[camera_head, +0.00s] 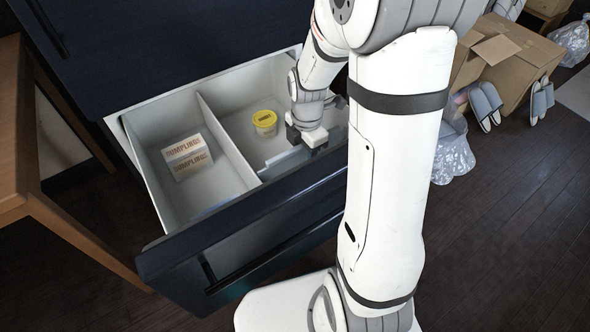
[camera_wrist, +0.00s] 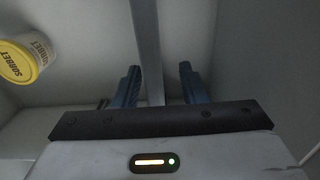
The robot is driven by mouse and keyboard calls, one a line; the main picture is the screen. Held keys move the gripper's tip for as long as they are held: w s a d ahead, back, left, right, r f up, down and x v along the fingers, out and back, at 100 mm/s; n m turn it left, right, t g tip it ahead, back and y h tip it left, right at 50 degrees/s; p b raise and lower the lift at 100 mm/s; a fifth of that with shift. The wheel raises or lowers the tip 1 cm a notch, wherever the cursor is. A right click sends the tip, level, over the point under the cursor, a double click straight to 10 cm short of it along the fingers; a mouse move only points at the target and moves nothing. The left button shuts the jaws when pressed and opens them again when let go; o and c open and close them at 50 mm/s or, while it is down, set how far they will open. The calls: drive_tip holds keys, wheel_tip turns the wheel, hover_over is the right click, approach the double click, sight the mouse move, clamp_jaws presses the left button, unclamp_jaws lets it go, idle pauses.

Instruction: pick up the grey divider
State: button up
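The grey divider (camera_wrist: 147,40) is a narrow upright strip that runs between my two fingers in the wrist view. In the head view, a low pale grey piece beside my gripper (camera_head: 285,157) appears to be the same divider, mostly hidden by the gripper. My gripper (camera_head: 305,146) is inside the right part of the open drawer. In the wrist view my gripper (camera_wrist: 158,75) is open, with one finger on each side of the divider. A gap shows on the right side; the left finger is closer to it. I cannot tell whether that finger touches.
A yellow-lidded sorbet tub (camera_head: 264,122) stands left of my gripper. A tall white partition (camera_head: 228,138) separates it from a dumpling box (camera_head: 187,156). The drawer's dark front (camera_head: 250,235) and walls surround the gripper. A wooden table (camera_head: 30,190) stands at left.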

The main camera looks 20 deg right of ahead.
drive_tip(key=shift+f, duration=0.75)
clamp_jaws()
